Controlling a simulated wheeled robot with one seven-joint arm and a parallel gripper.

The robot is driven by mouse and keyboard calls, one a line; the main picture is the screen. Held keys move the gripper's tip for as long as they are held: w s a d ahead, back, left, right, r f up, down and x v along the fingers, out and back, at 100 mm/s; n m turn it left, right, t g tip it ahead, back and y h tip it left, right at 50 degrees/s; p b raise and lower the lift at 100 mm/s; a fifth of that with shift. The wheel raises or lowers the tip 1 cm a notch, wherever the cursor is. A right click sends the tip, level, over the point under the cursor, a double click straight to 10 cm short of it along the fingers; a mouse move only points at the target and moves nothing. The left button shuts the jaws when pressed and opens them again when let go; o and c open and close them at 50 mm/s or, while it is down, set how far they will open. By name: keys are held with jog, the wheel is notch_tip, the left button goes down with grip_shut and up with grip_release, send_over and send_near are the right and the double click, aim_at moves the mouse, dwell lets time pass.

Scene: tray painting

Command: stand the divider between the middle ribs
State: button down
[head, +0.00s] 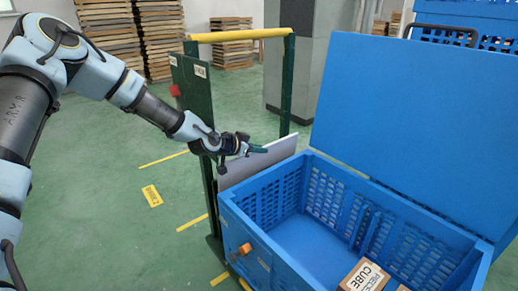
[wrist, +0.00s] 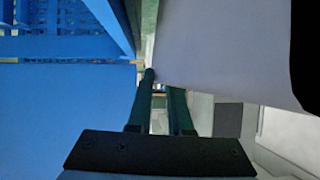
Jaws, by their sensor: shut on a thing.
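The divider (head: 262,160) is a flat light-grey panel standing on edge along the far-left side of the blue crate (head: 285,178). Its lower part is hidden behind the crate's rim. My gripper (head: 259,149) is shut on its top edge. In the wrist view, the divider (wrist: 220,45) fills the upper right beside my gripper's fingers (wrist: 165,88), with blue crate wall to the left. The crate is open, with slotted walls and upright ribs (head: 365,228) inside; which are the middle ribs is hard to tell.
Cardboard boxes (head: 367,275) lie in the crate's near-right corner, and its floor (head: 308,238) is otherwise bare. A large blue panel (head: 410,125) rises behind the crate. A green frame with a yellow top bar (head: 238,35) stands close beside my gripper.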

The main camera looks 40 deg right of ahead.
jog(key=c, duration=0.8)
grip_release()
jog(key=shift+o, duration=0.2)
jog(key=shift+a, duration=0.1)
jog(key=p+v, duration=0.2)
jog(key=v, duration=0.8)
jog(key=shift+a+r, duration=0.25)
